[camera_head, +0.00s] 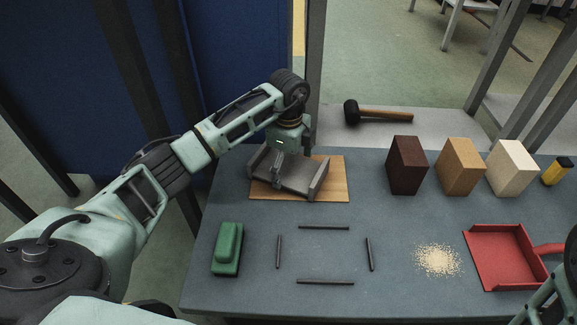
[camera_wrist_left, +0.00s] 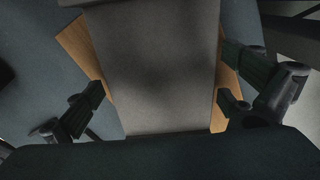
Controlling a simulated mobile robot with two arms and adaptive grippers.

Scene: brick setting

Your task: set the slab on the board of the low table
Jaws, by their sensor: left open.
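The slab (camera_head: 300,178) is a grey piece with raised walls at its two ends. It lies on the wooden board (camera_head: 337,178) near the back left of the low table. My left gripper (camera_head: 290,164) is over the slab with its fingers apart. In the left wrist view the slab's flat grey face (camera_wrist_left: 160,55) runs between the two open fingers, and board corners (camera_wrist_left: 82,45) show on both sides of it. I cannot tell whether either finger touches the slab. The slab's underside is hidden.
The blue-grey low table (camera_head: 205,295) holds a green block (camera_head: 227,250), several dark sticks (camera_head: 325,227), a sawdust-like pile (camera_head: 438,260) and a red dustpan (camera_head: 503,257). Brown (camera_head: 406,165), tan (camera_head: 459,167) and cream (camera_head: 511,168) blocks stand at the right. A mallet (camera_head: 385,114) lies behind.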

